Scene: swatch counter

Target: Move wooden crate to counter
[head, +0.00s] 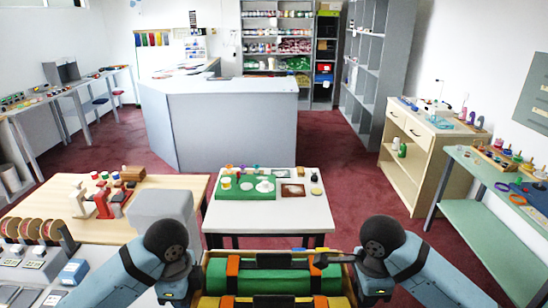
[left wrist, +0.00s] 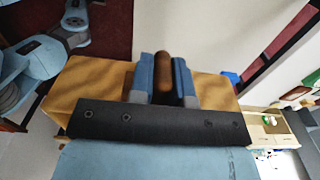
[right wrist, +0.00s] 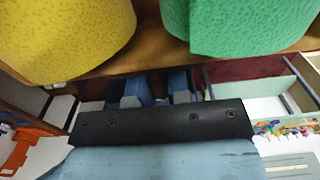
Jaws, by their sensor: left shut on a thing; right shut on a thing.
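The wooden crate (head: 268,254) is at the bottom middle of the head view, close to my body, with green (head: 262,280) and yellow (head: 206,302) rolls in it. My left gripper (head: 204,268) is shut on its left side; the left wrist view shows a brown handle (left wrist: 163,68) between the fingers and the crate wall (left wrist: 95,85). My right gripper (head: 328,260) is shut on its right side, where the right wrist view shows the crate rim (right wrist: 158,52). The grey counter (head: 232,125) stands farther off, behind a white table.
The white table (head: 225,214), with a green mat and small items, stands just ahead. A wooden workbench (head: 60,190) is at left, and a cabinet (head: 420,155) and green table (head: 490,210) are at right. Red carpet (head: 345,150) is clear around the counter's right side.

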